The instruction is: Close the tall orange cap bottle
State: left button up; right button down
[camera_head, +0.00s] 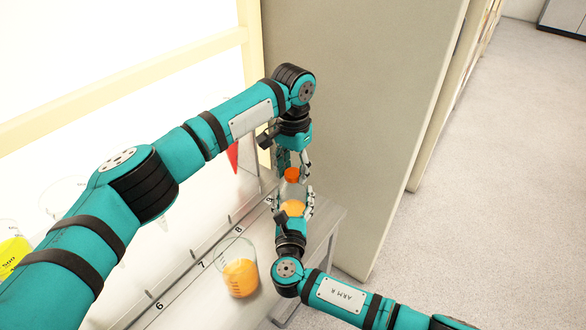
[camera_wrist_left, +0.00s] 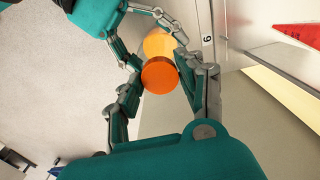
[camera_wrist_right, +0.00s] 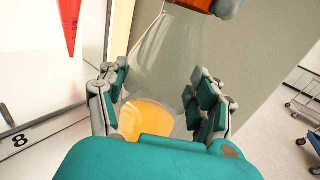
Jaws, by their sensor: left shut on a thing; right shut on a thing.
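The tall bottle is a clear conical flask (camera_wrist_right: 165,65) with orange liquid (camera_wrist_right: 146,119) at its bottom; it also shows in the head view (camera_head: 292,192). My right gripper (camera_head: 294,206) is shut around its body and holds it upright or nearly so. The orange cap (camera_head: 292,174) is at the top of the flask, also in the left wrist view (camera_wrist_left: 160,75). My left gripper (camera_wrist_left: 158,84) is shut on the cap from above. At the top edge of the right wrist view, the cap (camera_wrist_right: 192,4) meets the neck area; whether it is seated cannot be told.
A beaker of orange liquid (camera_head: 240,278) stands on the shelf near mark 7. A yellow-filled vessel (camera_head: 10,252) is at far left, and a red cone shape (camera_head: 232,157) is behind my left arm. A grey panel (camera_head: 365,110) rises behind the grippers.

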pick_arm(q)
grip_shut()
jog(key=o, duration=1.2)
grip_release()
jog(key=shift+r, duration=0.1)
notch_tip(320, 180, up, 12)
jog(key=shift+f, duration=0.1)
pick_arm(e)
jog(key=shift+c, duration=0.7)
grip_release()
jog(key=shift+s, duration=0.1)
